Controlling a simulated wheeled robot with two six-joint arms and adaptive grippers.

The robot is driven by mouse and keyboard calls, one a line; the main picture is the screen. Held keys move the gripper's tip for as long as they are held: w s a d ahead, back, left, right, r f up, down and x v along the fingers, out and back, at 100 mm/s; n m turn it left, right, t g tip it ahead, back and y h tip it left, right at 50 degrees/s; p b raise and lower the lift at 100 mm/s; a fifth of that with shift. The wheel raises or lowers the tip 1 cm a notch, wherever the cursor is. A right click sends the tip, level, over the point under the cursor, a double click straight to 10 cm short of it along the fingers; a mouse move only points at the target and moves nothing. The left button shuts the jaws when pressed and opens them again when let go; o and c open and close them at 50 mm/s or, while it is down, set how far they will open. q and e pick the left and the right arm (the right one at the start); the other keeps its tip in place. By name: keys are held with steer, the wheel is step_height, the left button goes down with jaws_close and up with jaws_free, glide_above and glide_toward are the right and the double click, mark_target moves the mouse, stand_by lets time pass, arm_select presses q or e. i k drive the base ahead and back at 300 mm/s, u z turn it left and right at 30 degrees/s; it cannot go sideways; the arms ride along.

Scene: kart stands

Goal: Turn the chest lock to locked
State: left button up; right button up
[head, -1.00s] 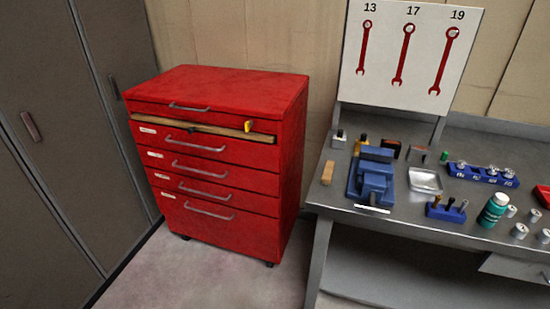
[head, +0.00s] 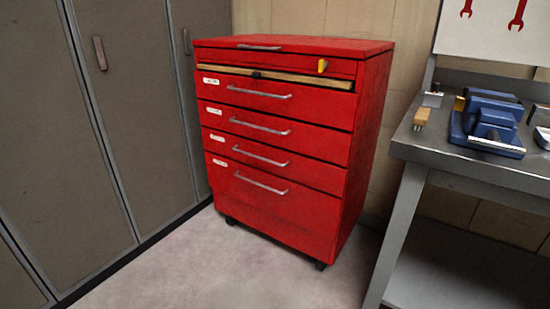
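The red tool chest (head: 280,215) stands on casters against the back wall in the head view. Its yellow lock (head: 322,65) sits at the upper right of the front, on the panel below the lid; it looks roughly upright, but its exact angle is too small to tell. Neither of my grippers is in view.
Grey lockers (head: 120,110) stand to the left. A steel workbench (head: 475,175) with a blue vise (head: 490,125) and a wooden brush (head: 422,117) is on the right. The floor (head: 190,275) before the chest is clear.

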mark_target(323, 64)
steer(key=u, duration=0.1)
steer(key=k, duration=0.3)
steer(key=z, duration=0.75)
steer(key=i, duration=1.4)
steer(key=u, duration=0.35)
